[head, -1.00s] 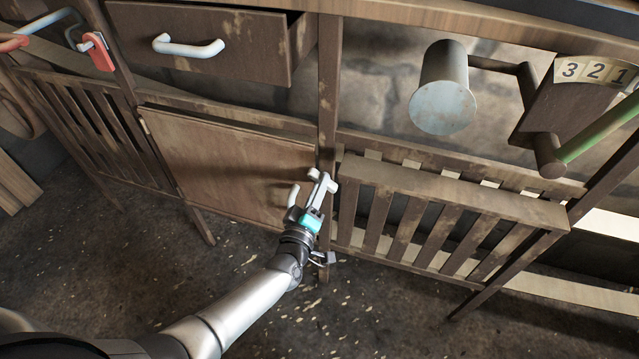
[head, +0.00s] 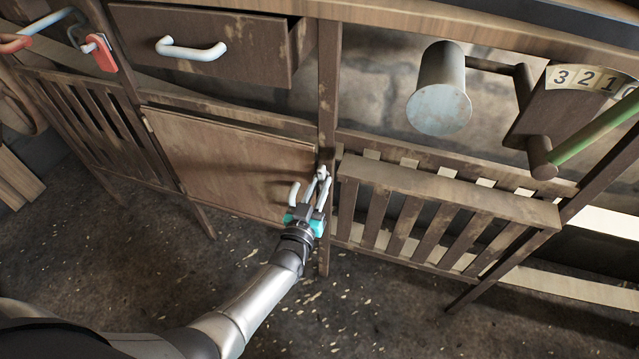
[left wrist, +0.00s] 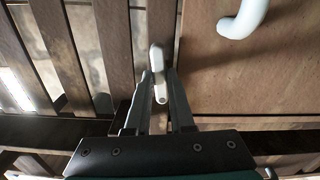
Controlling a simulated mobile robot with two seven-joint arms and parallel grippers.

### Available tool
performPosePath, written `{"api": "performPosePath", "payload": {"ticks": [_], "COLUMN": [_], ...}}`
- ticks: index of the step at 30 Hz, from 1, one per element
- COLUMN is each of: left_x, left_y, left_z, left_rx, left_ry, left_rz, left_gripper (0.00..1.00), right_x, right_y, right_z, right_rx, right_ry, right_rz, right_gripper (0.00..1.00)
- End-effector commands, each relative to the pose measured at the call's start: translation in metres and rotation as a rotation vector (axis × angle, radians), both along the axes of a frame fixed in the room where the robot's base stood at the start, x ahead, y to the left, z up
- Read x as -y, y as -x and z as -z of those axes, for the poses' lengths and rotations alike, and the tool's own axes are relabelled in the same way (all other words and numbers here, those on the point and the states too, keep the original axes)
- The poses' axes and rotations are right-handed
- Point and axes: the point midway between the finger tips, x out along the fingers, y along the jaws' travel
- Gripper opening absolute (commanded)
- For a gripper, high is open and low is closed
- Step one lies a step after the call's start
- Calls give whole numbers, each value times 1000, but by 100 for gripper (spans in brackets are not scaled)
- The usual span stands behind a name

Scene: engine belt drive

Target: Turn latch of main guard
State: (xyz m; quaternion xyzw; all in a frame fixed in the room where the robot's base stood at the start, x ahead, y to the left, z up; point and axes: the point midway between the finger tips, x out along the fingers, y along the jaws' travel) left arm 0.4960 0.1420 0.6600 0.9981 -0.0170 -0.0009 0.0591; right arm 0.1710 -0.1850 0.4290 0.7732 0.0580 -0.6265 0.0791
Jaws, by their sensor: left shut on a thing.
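The main guard looks to be the brown wooden door (head: 225,165) under the drawer, and it sits closed in its frame. A small white latch (left wrist: 155,58) is on the post at the door's edge and stands roughly upright in the left wrist view. My left gripper (head: 322,178) reaches up to it from below in the head view. In the left wrist view its two fingers (left wrist: 159,78) lie on either side of the latch, shut on it. The fingers partly hide the latch in the head view. My right gripper is not in view.
A white door handle (head: 294,194) is just left of my gripper. Above are a drawer with a white handle (head: 190,49) and a grey cylinder (head: 440,90). A slatted wooden guard (head: 450,190) stands close on the right. The floor in front is open.

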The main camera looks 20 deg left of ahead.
Motion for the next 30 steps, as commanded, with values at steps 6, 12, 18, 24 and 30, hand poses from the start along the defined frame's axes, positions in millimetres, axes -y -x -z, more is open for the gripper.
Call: {"api": "performPosePath", "payload": {"ticks": [6,12,18,24,30], "left_x": [0,0,0,0,0], "left_y": [0,0,0,0,0], "left_z": [1,1,1,1,1], "left_rx": [0,2,3,3,3], "left_ry": [-90,-128,-137,-137,-136], "left_rz": [0,0,1,1,1], "left_gripper": [0,0,0,0,39], "right_x": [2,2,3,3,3], "right_y": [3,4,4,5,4], "right_z": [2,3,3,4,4], "right_rx": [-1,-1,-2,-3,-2], "right_ry": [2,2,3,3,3], "right_rz": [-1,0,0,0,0], "right_gripper": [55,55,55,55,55]}}
